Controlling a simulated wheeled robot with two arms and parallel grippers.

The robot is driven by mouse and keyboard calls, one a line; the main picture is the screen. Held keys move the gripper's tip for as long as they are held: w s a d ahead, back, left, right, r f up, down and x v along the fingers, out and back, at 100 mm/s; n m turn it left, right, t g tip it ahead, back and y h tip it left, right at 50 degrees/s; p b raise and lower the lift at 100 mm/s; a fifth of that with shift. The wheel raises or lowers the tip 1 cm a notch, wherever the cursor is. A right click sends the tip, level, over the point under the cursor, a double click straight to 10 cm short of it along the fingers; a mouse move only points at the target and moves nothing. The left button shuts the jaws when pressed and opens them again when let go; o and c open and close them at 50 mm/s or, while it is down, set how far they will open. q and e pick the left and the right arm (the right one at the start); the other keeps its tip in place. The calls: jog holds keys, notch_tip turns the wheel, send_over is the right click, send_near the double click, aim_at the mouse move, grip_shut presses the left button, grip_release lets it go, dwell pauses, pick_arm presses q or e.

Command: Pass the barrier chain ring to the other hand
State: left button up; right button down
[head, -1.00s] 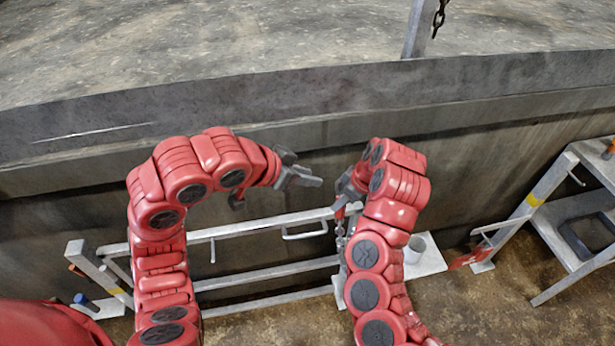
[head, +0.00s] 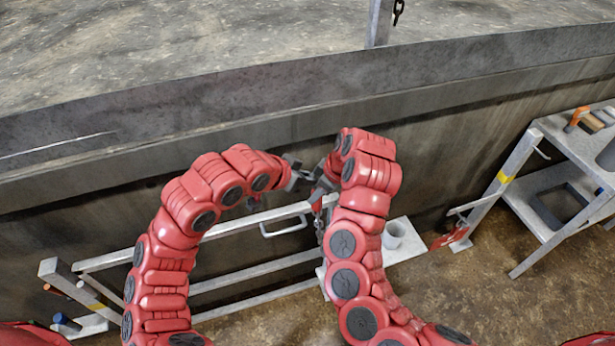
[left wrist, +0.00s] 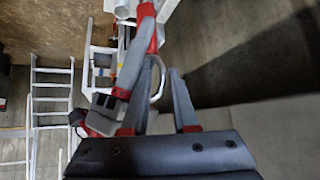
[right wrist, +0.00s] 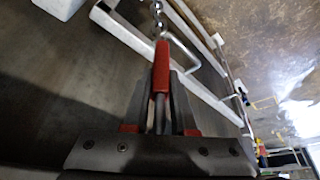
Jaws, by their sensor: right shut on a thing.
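The barrier chain ring (right wrist: 161,68) appears as a red, narrow end piece with metal chain links (right wrist: 157,12) running from it in the right wrist view. My right gripper (right wrist: 161,88) is shut on it. In the head view my right gripper (head: 319,178) is above the rail, and the chain (head: 319,232) hangs below it. My left gripper (head: 301,178) is just left of the right one, facing it. In the left wrist view my left gripper (left wrist: 164,72) is open, with a gap between its fingers. The ring's exact shape is hidden by the grippers.
A grey metal rail frame (head: 255,218) with a bent handle (head: 284,228) stands below the grippers. A concrete wall (head: 440,125) rises behind them. A shelf cart (head: 560,150) stands farther right.

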pick_arm(q)
grip_shut()
jog(key=shift+s+d, duration=0.15)
jog(key=shift+d, duration=0.05)
dwell(1.1)
pick_arm(e)
jog(key=c, duration=0.6)
grip_release()
jog(key=shift+c, duration=0.2)
pick_arm(q)
jog(key=shift+a, duration=0.15)
